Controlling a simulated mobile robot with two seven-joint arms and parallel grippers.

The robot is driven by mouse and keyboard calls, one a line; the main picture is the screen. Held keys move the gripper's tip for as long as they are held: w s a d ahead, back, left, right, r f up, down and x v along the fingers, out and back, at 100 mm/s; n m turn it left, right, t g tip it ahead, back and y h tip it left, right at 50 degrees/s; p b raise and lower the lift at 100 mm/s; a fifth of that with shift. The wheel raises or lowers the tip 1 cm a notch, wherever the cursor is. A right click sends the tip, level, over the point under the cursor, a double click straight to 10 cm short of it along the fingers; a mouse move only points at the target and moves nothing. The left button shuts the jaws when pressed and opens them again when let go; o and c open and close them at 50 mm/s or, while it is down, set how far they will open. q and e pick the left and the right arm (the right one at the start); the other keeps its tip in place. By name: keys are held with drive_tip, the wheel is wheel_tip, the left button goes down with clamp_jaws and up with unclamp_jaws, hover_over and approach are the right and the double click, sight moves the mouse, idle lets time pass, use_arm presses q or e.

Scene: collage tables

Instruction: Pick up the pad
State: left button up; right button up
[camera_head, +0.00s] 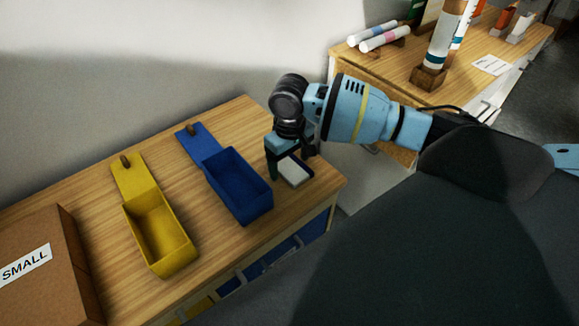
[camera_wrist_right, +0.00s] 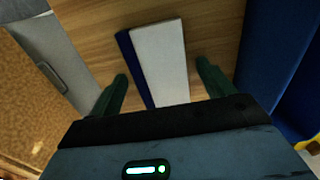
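The pad (camera_head: 295,171) is a small white block with a dark blue side, on the wooden table top near its right end. In the right wrist view the pad (camera_wrist_right: 158,58) lies ahead, its near end hidden behind my gripper body. My right gripper (camera_head: 290,168) is over the pad, pointing down. In the wrist view its two dark green fingers (camera_wrist_right: 162,80) are apart, one on each side of the pad, with gaps on both sides. It is open and holds nothing. My left gripper is not in view.
A blue bin (camera_head: 238,187) stands close left of the pad; a yellow bin (camera_head: 160,232) is farther left. A cardboard box (camera_head: 55,240) marked SMALL is at the far left. Another wooden table (camera_head: 405,68) with tubes stands behind. The table's right edge is near the pad.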

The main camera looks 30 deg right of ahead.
sight(289, 165)
drive_tip(key=c, duration=1)
drive_tip(key=shift+o, duration=0.2)
drive_tip(key=shift+r, duration=0.15)
